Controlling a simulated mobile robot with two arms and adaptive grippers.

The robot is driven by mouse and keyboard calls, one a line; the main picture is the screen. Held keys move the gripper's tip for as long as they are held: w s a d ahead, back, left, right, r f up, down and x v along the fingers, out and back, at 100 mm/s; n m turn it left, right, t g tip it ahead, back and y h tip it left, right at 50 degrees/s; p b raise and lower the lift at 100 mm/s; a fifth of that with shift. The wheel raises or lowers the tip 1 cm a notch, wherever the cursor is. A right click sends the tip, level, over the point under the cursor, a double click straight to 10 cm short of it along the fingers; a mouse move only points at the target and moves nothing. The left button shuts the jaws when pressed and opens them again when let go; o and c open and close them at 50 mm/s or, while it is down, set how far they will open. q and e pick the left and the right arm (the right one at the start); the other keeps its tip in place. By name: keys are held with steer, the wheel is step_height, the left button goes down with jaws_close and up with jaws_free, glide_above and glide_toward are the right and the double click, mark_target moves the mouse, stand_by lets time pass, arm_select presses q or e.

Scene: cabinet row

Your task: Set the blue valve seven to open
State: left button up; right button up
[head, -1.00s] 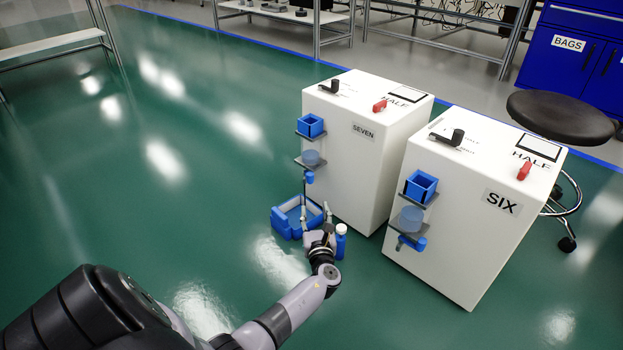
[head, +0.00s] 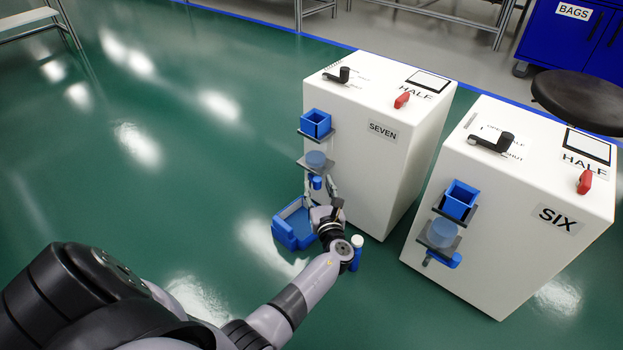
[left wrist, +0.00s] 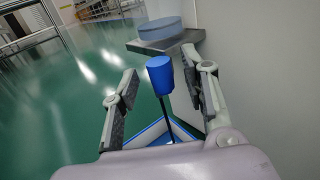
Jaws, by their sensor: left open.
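Cabinet SEVEN (head: 385,165) is a white box with a black lever (head: 338,76) and a red knob (head: 402,100) by the word HALF on top. Its small blue valve handle (head: 316,183) sits low on the front, under a grey shelf. In the left wrist view the blue handle (left wrist: 160,72) is a blue knob with a thin dark rod below. My left gripper (head: 321,190) is open at the handle. In the left wrist view my left gripper (left wrist: 168,84) has a finger on each side of the knob, apart from it. My right gripper is out of view.
A blue tray (head: 292,243) lies on the floor below the valve. A white-capped blue bottle (head: 356,252) stands beside my left wrist. Cabinet SIX (head: 490,260) stands to the right with similar fittings. A black stool (head: 580,98) is behind it. Green floor at left is clear.

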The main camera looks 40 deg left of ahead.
arm_select(q)
steer(key=shift+w+a, duration=0.1)
steer(key=shift+w, duration=0.05)
steer(key=shift+r, duration=0.1)
steer(key=shift+c, duration=0.5)
jaws_close()
